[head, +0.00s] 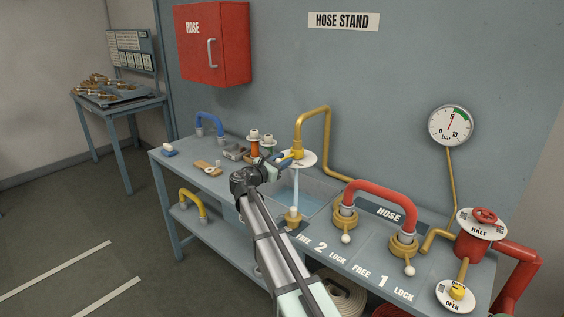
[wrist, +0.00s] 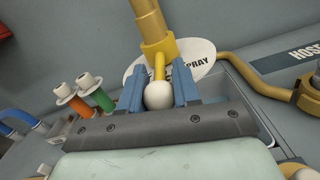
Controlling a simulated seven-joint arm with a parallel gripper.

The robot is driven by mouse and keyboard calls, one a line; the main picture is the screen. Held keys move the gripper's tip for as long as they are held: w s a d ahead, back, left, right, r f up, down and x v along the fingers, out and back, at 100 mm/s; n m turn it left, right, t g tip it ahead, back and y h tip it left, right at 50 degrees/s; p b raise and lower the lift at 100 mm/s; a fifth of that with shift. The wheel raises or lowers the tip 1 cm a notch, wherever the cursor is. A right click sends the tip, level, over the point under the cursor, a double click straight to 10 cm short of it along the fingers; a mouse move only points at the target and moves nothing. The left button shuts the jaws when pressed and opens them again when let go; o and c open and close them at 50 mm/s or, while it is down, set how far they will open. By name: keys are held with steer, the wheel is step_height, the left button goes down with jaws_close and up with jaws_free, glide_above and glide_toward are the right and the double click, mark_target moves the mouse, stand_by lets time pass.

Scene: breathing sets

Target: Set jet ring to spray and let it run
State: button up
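The jet ring is a brass nozzle (head: 297,152) with a white dial plate (head: 307,161), at the end of a bent brass pipe over the sink. In the wrist view the plate (wrist: 205,60) reads SPRAY to the right of a yellow lever (wrist: 160,66); its left part is hidden. The lever ends in a white ball knob (wrist: 158,96). My gripper (wrist: 160,88) has a blue finger close against each side of the knob and appears shut on it. In the head view my gripper (head: 283,160) is beside the nozzle. A pale water column (head: 296,188) drops from the nozzle into a brass fitting (head: 293,217).
Orange and green white-topped pieces (wrist: 82,95) stand just left of my gripper. A red hose handle (head: 382,192) bridges two brass couplings at right. A valve plate reading HALF (head: 478,231), another reading OPEN (head: 455,294) and a gauge (head: 451,125) are farther right.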

mark_target(300, 163)
jaws_close()
steer(key=shift+s+d, duration=0.1)
steer(key=shift+s, duration=0.05)
steer(key=d+n+t+y, duration=0.1)
steer(key=y, duration=0.1)
steer(key=s+d+n+t+y, duration=0.1)
steer(key=n+y, duration=0.1)
steer(key=s+d+n+t+y, duration=0.1)
steer(key=n+t+y, duration=0.1)
steer(key=y, duration=0.1)
steer(key=shift+s+d, duration=0.15)
steer(key=shift+d, duration=0.15)
steer(key=shift+d+n+t+y, duration=0.3)
steer(key=shift+n+y, duration=0.25)
steer(key=shift+y, duration=0.25)
steer(key=shift+d+n+t+y, duration=0.2)
steer(key=shift+d+n+y, duration=0.1)
steer(key=shift+n+y, duration=0.4)
steer(key=shift+d+n+y, duration=0.5)
steer(key=shift+n+y, duration=0.05)
steer(key=shift+y, duration=0.55)
steer(key=shift+o, duration=1.5)
jaws_free()
